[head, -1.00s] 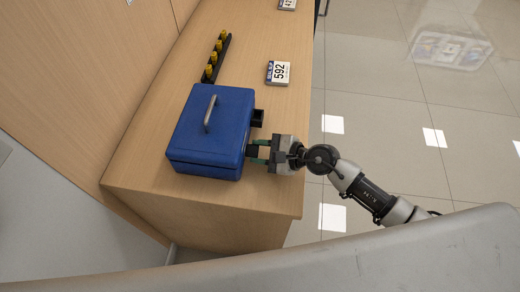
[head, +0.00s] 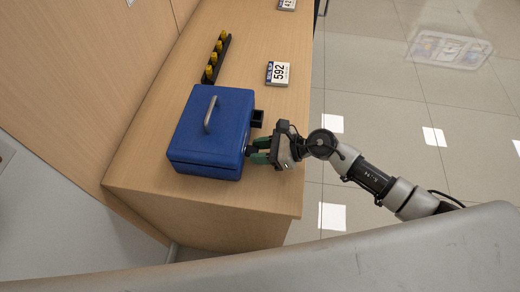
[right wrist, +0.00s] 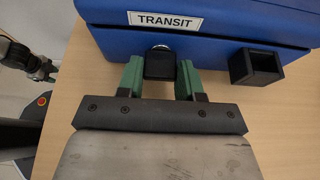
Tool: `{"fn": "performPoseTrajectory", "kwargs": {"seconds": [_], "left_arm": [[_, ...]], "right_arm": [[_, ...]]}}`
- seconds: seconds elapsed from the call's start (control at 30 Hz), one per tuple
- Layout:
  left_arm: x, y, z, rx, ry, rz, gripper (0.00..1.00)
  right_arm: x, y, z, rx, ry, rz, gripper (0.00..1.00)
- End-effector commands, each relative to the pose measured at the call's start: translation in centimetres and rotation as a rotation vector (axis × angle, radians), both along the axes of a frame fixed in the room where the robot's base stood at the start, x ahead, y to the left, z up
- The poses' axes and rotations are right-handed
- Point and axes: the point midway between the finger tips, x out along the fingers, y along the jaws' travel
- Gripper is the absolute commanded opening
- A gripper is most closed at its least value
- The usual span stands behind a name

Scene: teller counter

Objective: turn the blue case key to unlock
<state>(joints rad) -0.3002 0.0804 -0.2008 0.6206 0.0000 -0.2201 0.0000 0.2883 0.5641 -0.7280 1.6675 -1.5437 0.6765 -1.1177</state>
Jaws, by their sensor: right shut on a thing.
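The blue case (head: 205,125) stands closed on the counter, its metal handle on top. Its side with the TRANSIT label shows in the right wrist view (right wrist: 215,42). The key's black head (right wrist: 160,65) sticks out of a round metal lock below the label. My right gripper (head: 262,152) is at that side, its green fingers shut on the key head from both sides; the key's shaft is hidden. What looks like my left gripper (right wrist: 46,70) shows small at the left edge of the right wrist view, away from the case.
An open black holder (right wrist: 256,67) is fixed on the same side of the case, right of the key. A black rack with yellow-topped pieces (head: 216,60) and a 592 card (head: 278,73) lie farther back. The wooden counter (head: 165,190) is clear before the case.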

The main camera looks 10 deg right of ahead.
Motion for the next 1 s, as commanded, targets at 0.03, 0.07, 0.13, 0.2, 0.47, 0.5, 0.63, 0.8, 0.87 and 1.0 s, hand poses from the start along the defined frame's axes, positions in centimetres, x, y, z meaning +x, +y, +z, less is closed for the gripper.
{"fn": "performPoseTrajectory", "kwargs": {"seconds": [0.03, 0.07, 0.13, 0.2, 0.47, 0.5, 0.63, 0.8, 0.87, 1.0], "left_arm": [[0.0, 0.0, 0.0, 0.0, 0.0, 0.0, 0.43], [0.0, 0.0, 0.0, 0.0, 0.0, 0.0, 0.43], [0.0, 0.0, 0.0, 0.0, 0.0, 0.0, 0.43], [0.0, 0.0, 0.0, 0.0, 0.0, 0.0, 0.43], [0.0, 0.0, 0.0, 0.0, 0.0, 0.001, 0.43], [0.0, 0.0, 0.0, 0.0, 0.0, 0.001, 0.43], [0.0, 0.0, 0.0, 0.0, 0.0, 0.001, 0.43], [0.0, 0.0, 0.0, 0.0, 0.0, 0.001, 0.43], [0.0, 0.0, -0.1, 0.0, 0.0, 0.001, 0.43], [0.0, 0.0, -0.4, 0.0, 0.0, 0.001, 0.43]], "right_arm": [[0.1, -0.1, 0.0, 0.0, 0.004, -0.001, 0.12], [0.0, -0.1, 0.0, 0.001, 0.006, -0.001, 0.12], [0.0, -0.1, 0.0, 0.003, 0.008, -0.001, 0.12], [0.0, -0.1, 0.0, 0.003, 0.008, -0.001, 0.12], [0.0, -0.1, 0.0, 0.003, 0.008, -0.001, 0.47], [0.0, 0.0, 0.0, 0.003, 0.008, -0.001, 0.53], [0.0, 0.0, 0.0, 0.002, 0.007, -0.001, 0.62], [0.0, 0.0, 0.0, 0.002, 0.007, -0.001, 0.62], [0.0, -0.2, 0.0, 0.002, 0.007, -0.001, 0.62], [-0.5, -1.6, 0.4, 0.0, 0.007, -0.002, 0.62]]}}
